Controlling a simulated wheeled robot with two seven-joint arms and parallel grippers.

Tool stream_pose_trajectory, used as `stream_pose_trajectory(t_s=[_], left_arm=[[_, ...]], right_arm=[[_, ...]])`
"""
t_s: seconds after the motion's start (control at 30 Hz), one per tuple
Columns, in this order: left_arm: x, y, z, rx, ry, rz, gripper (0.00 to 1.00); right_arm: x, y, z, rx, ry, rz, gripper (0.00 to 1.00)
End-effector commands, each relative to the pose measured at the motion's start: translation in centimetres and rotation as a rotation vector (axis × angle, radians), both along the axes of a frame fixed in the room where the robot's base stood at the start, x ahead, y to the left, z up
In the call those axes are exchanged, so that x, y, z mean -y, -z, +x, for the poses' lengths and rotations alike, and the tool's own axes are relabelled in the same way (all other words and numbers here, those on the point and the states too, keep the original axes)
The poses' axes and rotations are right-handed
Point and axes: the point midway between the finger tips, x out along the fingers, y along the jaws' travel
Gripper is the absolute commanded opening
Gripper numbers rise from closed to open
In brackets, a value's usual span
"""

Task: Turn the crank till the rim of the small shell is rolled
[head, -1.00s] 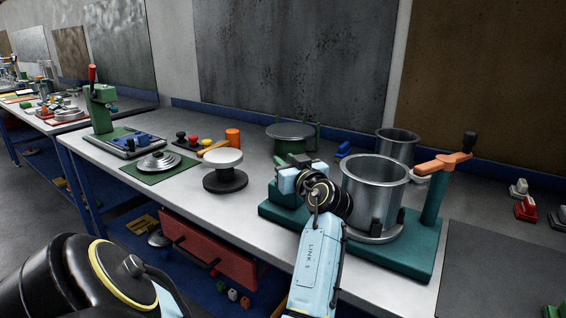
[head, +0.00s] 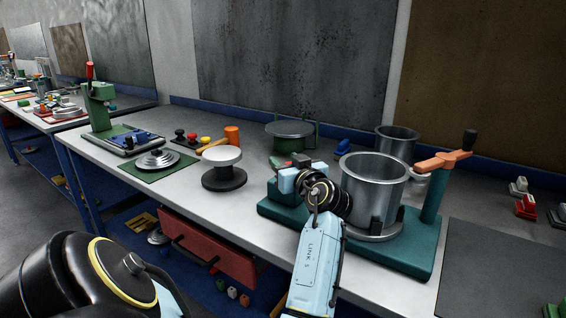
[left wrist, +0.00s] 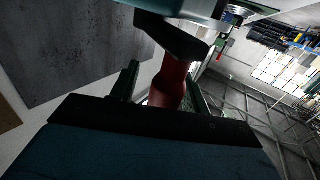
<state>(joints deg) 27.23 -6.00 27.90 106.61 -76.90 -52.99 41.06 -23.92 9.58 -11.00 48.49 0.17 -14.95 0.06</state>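The shell is an open grey metal cylinder (head: 372,190) standing upright on the teal rolling machine (head: 410,258). An orange arm (head: 440,161) with a black knob is on the machine's right post, close to the shell's rim. My left gripper (head: 297,161) is at the machine's left end, mostly hidden behind my own wrist. In the left wrist view its two dark fingers (left wrist: 163,78) stand apart with a red handle (left wrist: 172,88) between them, seemingly the crank's grip. Gaps show beside the handle; firm contact cannot be seen. My right gripper is out of view.
A second metal cylinder (head: 397,140) stands behind the machine. A green-framed turntable (head: 290,130), a white-topped stand (head: 223,160) and a green press (head: 100,108) stand on the bench. A dark mat (head: 505,265) at right is clear.

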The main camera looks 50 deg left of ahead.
Motion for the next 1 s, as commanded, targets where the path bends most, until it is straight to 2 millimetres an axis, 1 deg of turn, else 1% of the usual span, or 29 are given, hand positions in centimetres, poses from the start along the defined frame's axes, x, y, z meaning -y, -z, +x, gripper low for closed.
stream_pose_trajectory(t_s=[0.03,0.17,0.23,0.37,0.6,0.7,0.83,1.0], left_arm=[[0.0,0.6,0.0,0.000,0.000,0.002,0.46],[0.4,0.6,-0.1,0.001,0.000,0.002,0.46],[1.0,0.6,-0.3,0.002,0.001,0.002,0.46],[3.3,0.8,-0.8,0.003,0.003,-0.005,0.46],[8.4,0.9,-2.2,0.002,0.003,-0.010,0.46],[10.0,0.9,-2.6,0.002,0.001,-0.012,0.46],[11.4,0.8,-3.0,0.003,0.001,-0.012,0.46],[12.0,0.8,-3.2,0.003,0.000,-0.011,0.46]], right_arm=[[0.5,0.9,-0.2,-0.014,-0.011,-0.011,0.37],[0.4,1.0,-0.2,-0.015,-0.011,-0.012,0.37],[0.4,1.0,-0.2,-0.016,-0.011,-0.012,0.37],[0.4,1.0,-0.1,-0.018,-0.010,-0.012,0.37],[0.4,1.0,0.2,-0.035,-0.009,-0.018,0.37],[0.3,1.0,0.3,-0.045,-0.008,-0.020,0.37],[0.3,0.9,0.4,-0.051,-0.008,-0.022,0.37],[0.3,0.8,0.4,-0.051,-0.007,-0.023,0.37]])
